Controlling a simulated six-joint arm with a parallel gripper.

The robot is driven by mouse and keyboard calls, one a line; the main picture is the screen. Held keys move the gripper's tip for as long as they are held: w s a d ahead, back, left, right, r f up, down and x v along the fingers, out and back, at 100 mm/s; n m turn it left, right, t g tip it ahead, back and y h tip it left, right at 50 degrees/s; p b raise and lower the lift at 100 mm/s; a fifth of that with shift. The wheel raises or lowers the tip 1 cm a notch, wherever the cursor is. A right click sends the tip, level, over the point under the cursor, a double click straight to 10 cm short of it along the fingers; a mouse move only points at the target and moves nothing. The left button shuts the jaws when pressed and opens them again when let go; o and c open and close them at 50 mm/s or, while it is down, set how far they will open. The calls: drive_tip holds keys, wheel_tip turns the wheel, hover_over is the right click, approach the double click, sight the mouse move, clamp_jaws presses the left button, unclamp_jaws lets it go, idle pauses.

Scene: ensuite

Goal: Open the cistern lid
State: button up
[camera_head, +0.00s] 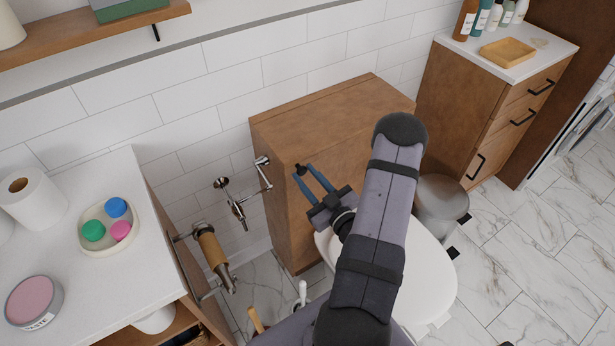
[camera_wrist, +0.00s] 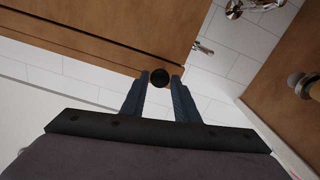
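The wooden cistern (camera_head: 325,131) is a brown box against the tiled wall, behind the white toilet seat. Its flat lid (camera_head: 325,103) lies closed on top. In the wrist view its brown face (camera_wrist: 118,32) fills the upper left, with a dark seam across it. A small round black knob (camera_wrist: 160,77) shows at the panel's edge in the wrist view. My gripper (camera_head: 303,171) is at the cistern's front in the head view. Its two blue fingers are apart, one on each side of the knob (camera_wrist: 160,80). Whether they touch it is hard to tell.
A chrome tap fitting (camera_head: 262,174) is on the wall left of the cistern. A toilet-roll holder (camera_head: 212,250) projects from the left counter (camera_head: 130,285). A metal bin (camera_head: 440,205) and wooden cabinet (camera_head: 478,95) stand to the right. Above the cistern is clear.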

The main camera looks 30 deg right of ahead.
clamp_jaws()
drive_tip(key=shift+r, duration=0.1)
